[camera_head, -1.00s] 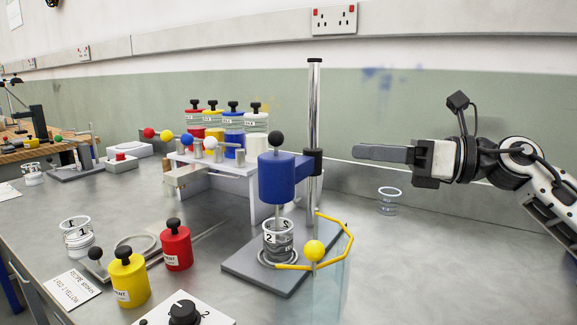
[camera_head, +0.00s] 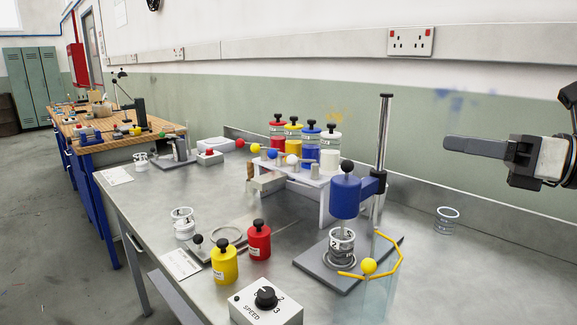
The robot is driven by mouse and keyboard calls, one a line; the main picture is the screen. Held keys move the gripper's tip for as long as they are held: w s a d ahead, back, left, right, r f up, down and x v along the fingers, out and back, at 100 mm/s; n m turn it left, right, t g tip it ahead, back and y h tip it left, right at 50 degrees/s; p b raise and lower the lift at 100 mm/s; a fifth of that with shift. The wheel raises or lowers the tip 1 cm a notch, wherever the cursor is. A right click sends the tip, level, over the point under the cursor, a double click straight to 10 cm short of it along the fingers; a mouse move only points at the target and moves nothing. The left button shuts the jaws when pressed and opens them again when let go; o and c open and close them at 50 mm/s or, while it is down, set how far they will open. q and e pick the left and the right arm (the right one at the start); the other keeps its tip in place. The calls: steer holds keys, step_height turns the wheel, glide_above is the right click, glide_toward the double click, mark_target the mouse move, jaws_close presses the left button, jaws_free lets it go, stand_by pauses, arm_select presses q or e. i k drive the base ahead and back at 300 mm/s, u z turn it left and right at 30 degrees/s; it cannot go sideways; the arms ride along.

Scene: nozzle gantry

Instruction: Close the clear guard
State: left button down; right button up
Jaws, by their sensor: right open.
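The clear guard (camera_head: 377,300) is a faint see-through panel at the front right of the mixer stand, with a yellow frame (camera_head: 400,258) and a yellow ball knob (camera_head: 369,266). The yellow frame swings out to the right of the stand. A cup marked 2 (camera_head: 341,246) stands on the stand's grey base (camera_head: 322,272) under the blue mixer head (camera_head: 345,198). My right gripper (camera_head: 476,146) is at the right, above and behind the guard, well apart from it. Its finger points left and it holds nothing visible. My left gripper is not in view.
A speed dial box (camera_head: 266,302) stands at the front. Yellow (camera_head: 224,262) and red (camera_head: 259,240) pots stand to the left of the stand. A clear cup (camera_head: 446,220) stands at the right. A raised rack (camera_head: 302,172) with coloured bottles is behind. The bench between stand and clear cup is bare.

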mark_target(369, 266)
steer(key=z, duration=0.05)
steer(key=k, duration=1.3)
steer(key=u, duration=0.05)
